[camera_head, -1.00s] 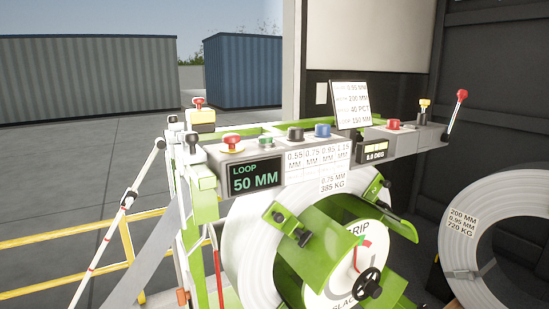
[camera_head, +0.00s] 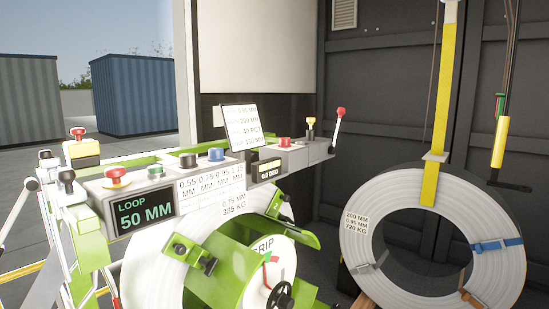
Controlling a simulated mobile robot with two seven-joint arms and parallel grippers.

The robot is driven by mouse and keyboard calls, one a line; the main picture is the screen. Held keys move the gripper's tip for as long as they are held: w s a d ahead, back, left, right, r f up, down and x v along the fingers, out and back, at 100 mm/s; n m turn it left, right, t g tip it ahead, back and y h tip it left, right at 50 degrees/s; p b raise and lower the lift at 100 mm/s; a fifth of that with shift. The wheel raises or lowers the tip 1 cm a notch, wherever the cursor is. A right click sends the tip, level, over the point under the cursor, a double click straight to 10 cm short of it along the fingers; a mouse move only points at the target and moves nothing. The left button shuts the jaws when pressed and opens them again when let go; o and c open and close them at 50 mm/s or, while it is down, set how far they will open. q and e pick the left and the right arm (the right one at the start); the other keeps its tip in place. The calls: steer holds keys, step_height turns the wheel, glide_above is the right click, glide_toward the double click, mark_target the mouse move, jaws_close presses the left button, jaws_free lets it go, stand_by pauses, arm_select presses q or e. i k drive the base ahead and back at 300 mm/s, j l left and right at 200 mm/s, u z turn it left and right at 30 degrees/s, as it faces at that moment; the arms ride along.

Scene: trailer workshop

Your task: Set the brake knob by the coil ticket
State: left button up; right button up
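A green decoiler carries a white coil (camera_head: 150,262) with a ticket (camera_head: 234,205) reading 0.75 MM 385 KG. A second white coil (camera_head: 372,255) stands at the right; its ticket (camera_head: 356,222) reads 200 MM, 0.95 MM, 720 KG. A black knob (camera_head: 188,160) sits on the grey panel above a scale (camera_head: 210,181) marked 0.55, 0.75, 0.95 and 1.15 MM. A black handwheel (camera_head: 280,296) is at the hub by a white dial (camera_head: 256,290) marked GRIP, with its lower part cut off. No label names the brake knob. Neither gripper is in view.
A red button (camera_head: 115,174), green knob (camera_head: 155,172) and blue knob (camera_head: 216,154) share the panel. A display (camera_head: 146,211) reads LOOP 50 MM. A tilted card (camera_head: 242,126) and red-tipped lever (camera_head: 338,122) stand behind. A yellow hanging strap (camera_head: 438,100) meets the second coil.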

mark_target(284, 142)
steer(key=i+l+u, duration=0.1)
steer(key=i+l, duration=0.15)
steer(key=i+l+u, duration=0.15)
steer(key=l, duration=0.3)
steer(key=i+l+u, duration=0.1)
steer(key=i+l, duration=0.2)
steer(key=i+l+u, duration=0.15)
steer(key=l, duration=0.4)
